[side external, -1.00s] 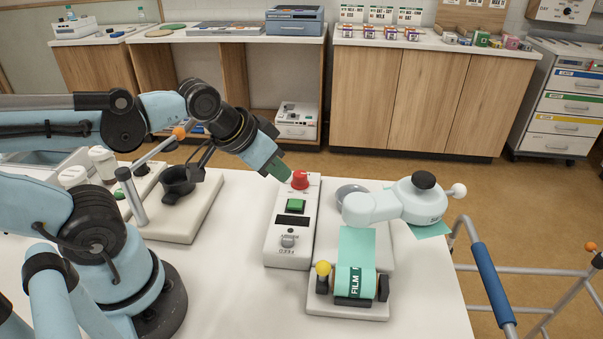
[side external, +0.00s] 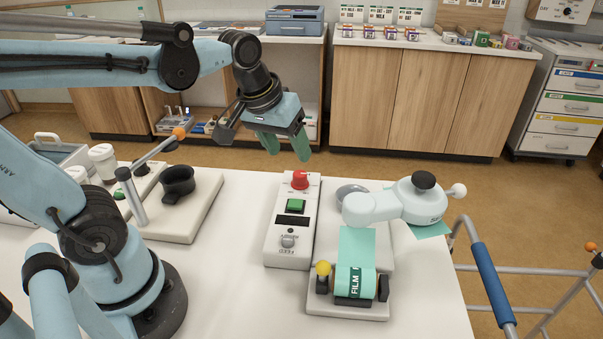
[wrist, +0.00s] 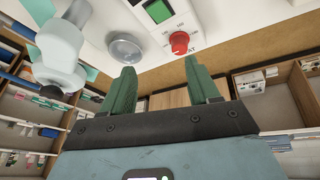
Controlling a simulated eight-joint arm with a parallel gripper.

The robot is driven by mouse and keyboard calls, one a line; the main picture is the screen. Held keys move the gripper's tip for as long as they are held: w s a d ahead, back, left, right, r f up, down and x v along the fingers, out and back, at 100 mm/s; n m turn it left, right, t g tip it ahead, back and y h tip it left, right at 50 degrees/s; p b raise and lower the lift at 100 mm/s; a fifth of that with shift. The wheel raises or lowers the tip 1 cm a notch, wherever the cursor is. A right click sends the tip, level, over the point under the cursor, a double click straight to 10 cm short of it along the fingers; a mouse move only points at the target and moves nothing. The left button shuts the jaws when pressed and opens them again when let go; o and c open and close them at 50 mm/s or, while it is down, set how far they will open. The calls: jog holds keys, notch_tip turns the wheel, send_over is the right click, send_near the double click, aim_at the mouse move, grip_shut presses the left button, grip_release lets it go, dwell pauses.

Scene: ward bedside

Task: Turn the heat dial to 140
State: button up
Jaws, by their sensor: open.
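The heat dial is a red knob (side external: 300,181) at the far end of a white control box (side external: 271,250). In the wrist view, the red knob (wrist: 179,42) shows scale marks around it, but the setting is too small to read. My gripper (side external: 286,147) hangs above and behind the knob, apart from it. Its two green fingers point down and are spread with nothing between them. The wrist view also shows the open gripper (wrist: 162,84) with empty space between its fingertips.
The box also carries a green button (side external: 296,206) and a grey knob (side external: 288,242). A white machine with a teal film roll (side external: 356,260) stands close on the right. A black cup-like holder (side external: 178,183) is on the left.

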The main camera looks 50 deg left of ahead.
aim_at(300, 174)
jog(key=w+a+n+g, duration=0.4)
jog(key=w+n, duration=0.3)
jog(key=n, duration=0.1)
jog(key=f, duration=1.1)
jog(key=shift+s+a+f, duration=0.1)
jog(key=shift+s+f, duration=0.15)
jog(key=shift+f, duration=0.05)
jog(key=c, duration=1)
jog(key=shift+m, duration=0.3)
jog(key=shift+c, duration=0.2)
